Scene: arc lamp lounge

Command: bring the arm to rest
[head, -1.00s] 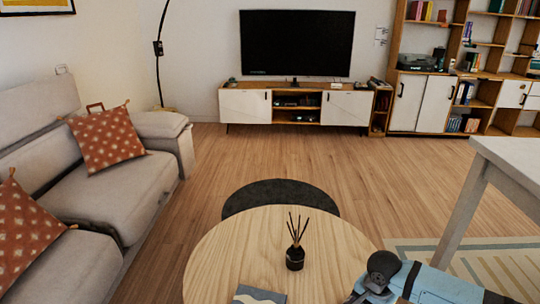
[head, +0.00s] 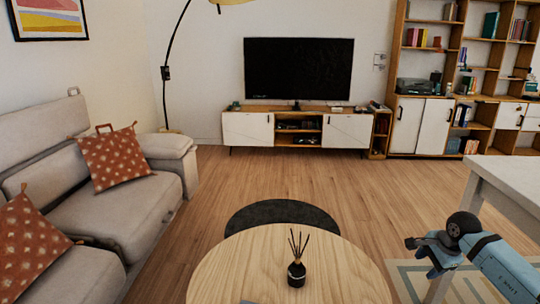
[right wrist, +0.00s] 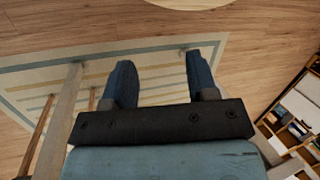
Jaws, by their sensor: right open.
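My right gripper (head: 424,256) shows at the lower right of the head view, in the air to the right of the round wooden table and in front of the white table. In the right wrist view its two blue fingers (right wrist: 163,80) stand well apart. Nothing is between them, and a striped rug and wood floor show beyond. My left gripper is not in view.
A round wooden table (head: 240,270) with a reed diffuser (head: 296,272) stands at the bottom centre. A white table (head: 510,178) is close at the right. A grey sofa (head: 125,215) lines the left. A TV cabinet (head: 248,129) stands far back. Open floor (head: 345,185) lies between.

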